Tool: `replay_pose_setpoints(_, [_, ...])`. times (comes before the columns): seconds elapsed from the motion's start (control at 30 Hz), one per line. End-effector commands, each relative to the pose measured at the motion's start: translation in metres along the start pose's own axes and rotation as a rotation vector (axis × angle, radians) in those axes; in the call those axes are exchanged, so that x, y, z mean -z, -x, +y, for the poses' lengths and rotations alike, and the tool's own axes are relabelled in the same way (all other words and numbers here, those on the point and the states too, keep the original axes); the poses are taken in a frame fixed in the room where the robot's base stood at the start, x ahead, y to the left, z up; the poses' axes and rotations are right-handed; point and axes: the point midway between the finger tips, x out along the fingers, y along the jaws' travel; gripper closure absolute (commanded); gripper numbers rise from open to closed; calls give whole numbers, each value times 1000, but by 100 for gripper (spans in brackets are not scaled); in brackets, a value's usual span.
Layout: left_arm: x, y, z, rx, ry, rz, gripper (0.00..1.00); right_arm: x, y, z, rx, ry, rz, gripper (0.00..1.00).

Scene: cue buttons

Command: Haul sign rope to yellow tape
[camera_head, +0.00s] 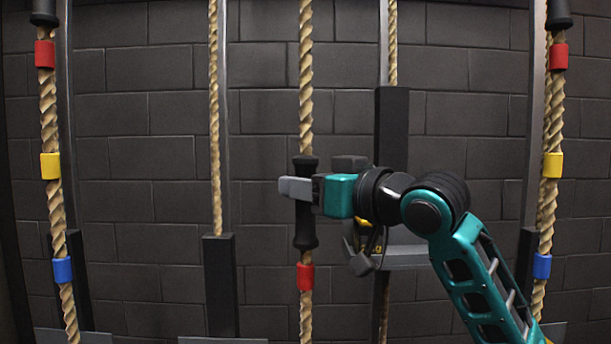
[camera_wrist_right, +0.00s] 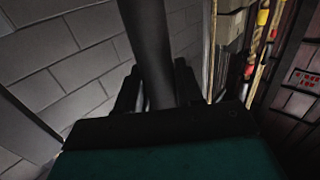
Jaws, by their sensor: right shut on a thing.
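My right gripper (camera_head: 303,189) is shut around the black handle (camera_head: 305,232) on the middle rope (camera_head: 306,70). In the right wrist view the handle (camera_wrist_right: 148,40) stands between the fingers (camera_wrist_right: 155,95). A red tape band (camera_head: 306,277) shows on this rope just below the handle; no yellow band shows on it. Yellow tape bands are on the far left rope (camera_head: 50,166) and the far right rope (camera_head: 552,165), each between a red and a blue band. I cannot tell which rope is the sign rope. My left gripper is out of view.
A thinner rope (camera_head: 215,120) hangs left of the middle one, above a dark block (camera_head: 220,285). Another thin rope (camera_head: 392,45) hangs to the right, with a dark block (camera_head: 391,125) on it, partly hidden behind my arm. A dark block wall (camera_head: 150,165) stands behind.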

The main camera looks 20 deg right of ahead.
Motion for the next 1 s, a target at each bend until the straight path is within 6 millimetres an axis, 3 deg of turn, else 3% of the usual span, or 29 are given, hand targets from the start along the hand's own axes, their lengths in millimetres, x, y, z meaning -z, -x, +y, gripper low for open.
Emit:
replay_pose_setpoints(0.3, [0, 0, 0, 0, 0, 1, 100, 1, 0, 0, 1, -1, 5, 100])
replay_pose_setpoints(0.33, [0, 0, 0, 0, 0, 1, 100, 1, 0, 0, 1, -1, 5, 62])
replay_pose_setpoints(0.5, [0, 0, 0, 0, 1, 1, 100, 1, 0, 0, 1, 0, 5, 45])
replay_pose_setpoints(0.83, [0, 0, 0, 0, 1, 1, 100, 1, 4, 0, -1, 0, 4, 44])
replay_pose_setpoints(1.0, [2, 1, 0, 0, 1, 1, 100, 1, 28, 1, -3, 4, 3, 44])
